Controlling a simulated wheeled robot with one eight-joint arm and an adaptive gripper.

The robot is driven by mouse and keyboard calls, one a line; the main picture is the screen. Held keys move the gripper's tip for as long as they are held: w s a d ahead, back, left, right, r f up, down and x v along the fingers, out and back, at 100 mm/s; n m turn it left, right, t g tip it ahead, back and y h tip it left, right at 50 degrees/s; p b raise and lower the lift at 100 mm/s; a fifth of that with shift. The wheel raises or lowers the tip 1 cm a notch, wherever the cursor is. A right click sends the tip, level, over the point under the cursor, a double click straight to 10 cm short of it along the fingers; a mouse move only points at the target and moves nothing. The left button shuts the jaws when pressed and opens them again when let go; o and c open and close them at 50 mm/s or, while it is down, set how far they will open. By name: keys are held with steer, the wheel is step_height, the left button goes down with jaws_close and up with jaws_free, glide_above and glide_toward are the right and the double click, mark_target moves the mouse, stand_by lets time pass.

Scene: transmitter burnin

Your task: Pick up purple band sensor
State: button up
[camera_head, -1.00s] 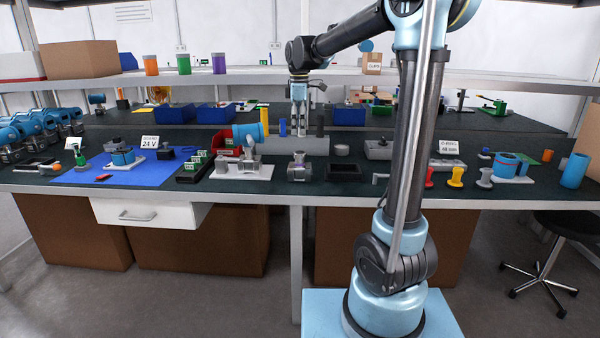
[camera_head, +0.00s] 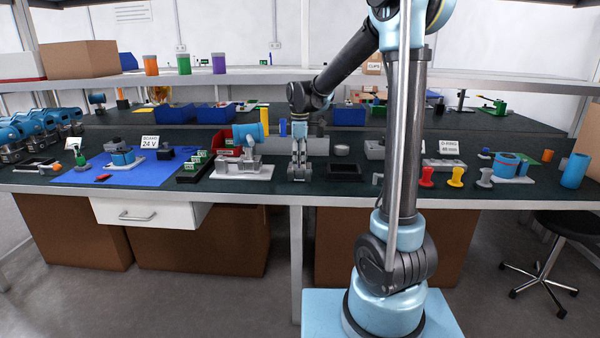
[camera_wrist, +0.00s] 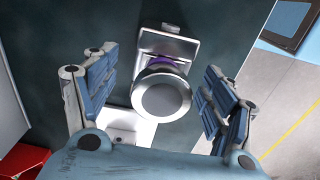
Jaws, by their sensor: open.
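The purple band sensor (camera_wrist: 161,98) is a silver metal body with a round, flat cap. A thin strip of purple shows just behind the cap in the wrist view. My gripper (camera_wrist: 150,100) is open, with one finger on each side of the sensor and visible gaps between. In the head view my gripper (camera_head: 299,176) points straight down over the sensor's place at the bench's front and hides most of it. I cannot tell how far down the fingers reach along it.
A grey plate with a blue-capped device (camera_head: 252,135) stands close on the left. A black tray (camera_head: 345,172) is close on the right. A red bin (camera_head: 226,141) lies behind left. The bench's front edge (camera_head: 270,199) is near.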

steer(key=shift+f, duration=1.45)
jaws_close()
